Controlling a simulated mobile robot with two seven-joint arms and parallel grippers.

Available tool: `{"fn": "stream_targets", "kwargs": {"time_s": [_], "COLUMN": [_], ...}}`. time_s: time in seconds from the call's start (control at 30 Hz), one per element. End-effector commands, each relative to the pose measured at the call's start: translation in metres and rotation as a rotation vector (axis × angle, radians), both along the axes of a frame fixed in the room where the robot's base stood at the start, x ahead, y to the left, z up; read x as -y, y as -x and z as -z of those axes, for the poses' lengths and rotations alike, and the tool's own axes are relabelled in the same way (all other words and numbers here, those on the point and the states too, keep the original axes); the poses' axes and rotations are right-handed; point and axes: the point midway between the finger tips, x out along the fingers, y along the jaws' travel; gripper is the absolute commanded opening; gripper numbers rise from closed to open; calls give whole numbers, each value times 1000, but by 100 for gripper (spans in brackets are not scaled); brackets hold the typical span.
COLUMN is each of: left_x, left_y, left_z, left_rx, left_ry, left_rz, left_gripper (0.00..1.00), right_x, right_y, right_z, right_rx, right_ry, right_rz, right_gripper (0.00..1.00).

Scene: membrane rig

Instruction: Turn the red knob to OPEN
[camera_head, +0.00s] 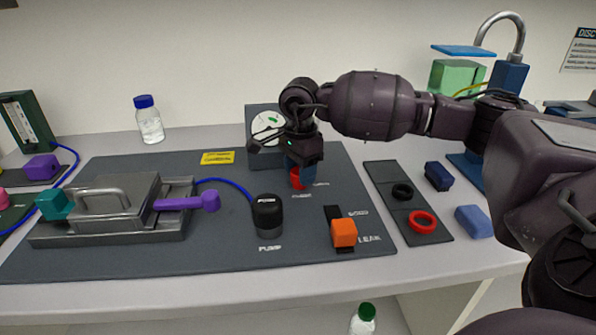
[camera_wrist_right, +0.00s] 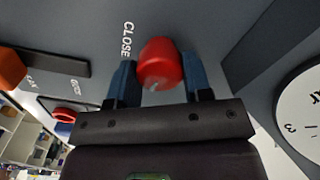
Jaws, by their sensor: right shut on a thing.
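The red knob (camera_head: 296,179) stands on the dark mat, mostly covered by my right gripper in the head view. In the right wrist view the red knob (camera_wrist_right: 160,64) sits between the two blue fingertips of my right gripper (camera_wrist_right: 158,80), which is shut on it. In the head view the right gripper (camera_head: 301,168) points down onto the knob. The word CLOSE (camera_wrist_right: 127,40) shows beside the knob; the OPEN label cannot be made out. My left gripper is not in view.
A dial gauge (camera_head: 267,124) stands right behind the knob. A black pump button (camera_head: 267,214) and an orange leak switch (camera_head: 344,233) are in front. A metal press with a purple lever (camera_head: 187,202) is left. Rings lie on a strip (camera_head: 434,236) at right.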

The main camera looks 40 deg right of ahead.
Motion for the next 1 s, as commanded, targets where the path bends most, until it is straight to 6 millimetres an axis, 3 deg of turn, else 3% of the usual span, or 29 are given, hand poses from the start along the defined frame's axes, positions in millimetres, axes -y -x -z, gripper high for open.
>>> {"fn": "stream_targets", "kwargs": {"time_s": [0.37,0.93,0.97,1.0], "left_x": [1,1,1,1], "left_y": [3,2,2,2], "left_z": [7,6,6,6], "left_rx": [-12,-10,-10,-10], "left_ry": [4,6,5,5], "left_rz": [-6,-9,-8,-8], "left_gripper": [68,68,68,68], "right_x": [0,0,0,0], "right_y": [0,0,0,0], "right_z": [1,0,0,0], "right_rx": [-1,0,0,0], "right_ry": [0,0,0,0], "right_rz": [-169,-199,-199,-199], "right_gripper": [22,22,49,55]}}
